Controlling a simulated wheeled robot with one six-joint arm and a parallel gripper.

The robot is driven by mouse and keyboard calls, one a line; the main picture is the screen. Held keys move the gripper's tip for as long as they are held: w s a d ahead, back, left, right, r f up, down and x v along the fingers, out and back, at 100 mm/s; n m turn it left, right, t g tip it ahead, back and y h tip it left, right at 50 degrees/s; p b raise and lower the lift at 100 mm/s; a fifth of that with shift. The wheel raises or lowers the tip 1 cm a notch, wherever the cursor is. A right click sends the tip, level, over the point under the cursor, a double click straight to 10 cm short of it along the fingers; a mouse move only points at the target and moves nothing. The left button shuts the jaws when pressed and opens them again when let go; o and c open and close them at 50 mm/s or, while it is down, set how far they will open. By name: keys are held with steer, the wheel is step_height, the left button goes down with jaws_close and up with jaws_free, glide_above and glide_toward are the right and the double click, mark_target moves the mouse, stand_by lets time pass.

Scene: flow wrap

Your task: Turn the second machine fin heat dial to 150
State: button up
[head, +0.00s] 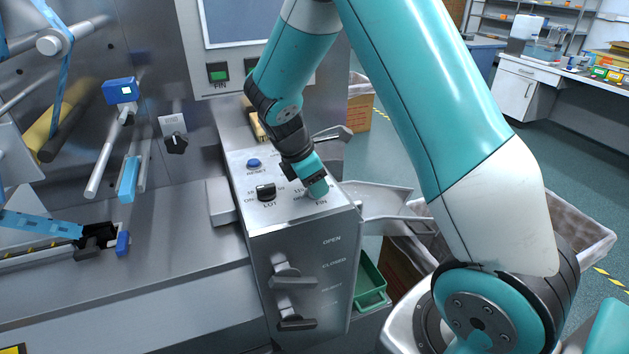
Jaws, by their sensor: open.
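The machine's steel control box (290,235) stands in the middle of the head view. Its sloped top has a black dial (266,192) on the left with lettering that looks like "LOT" below it. A "FIN" label (321,203) is printed to the right. My gripper (317,190) reaches down from above right over the spot just above this label. Its jaws are open. The fin dial is almost wholly hidden by my gripper, so its setting cannot be read. Whether the jaws touch it or sit around it cannot be told.
A blue button (254,163) sits behind the black dial. Two levers (287,271) stick out of the box's front. A metal chute (385,200) leads right toward a grey bin (580,235). A green crate (370,280) stands low beside the box. Open floor lies at the right.

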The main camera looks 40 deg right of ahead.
steer(key=shift+c, duration=0.4)
jaws_close()
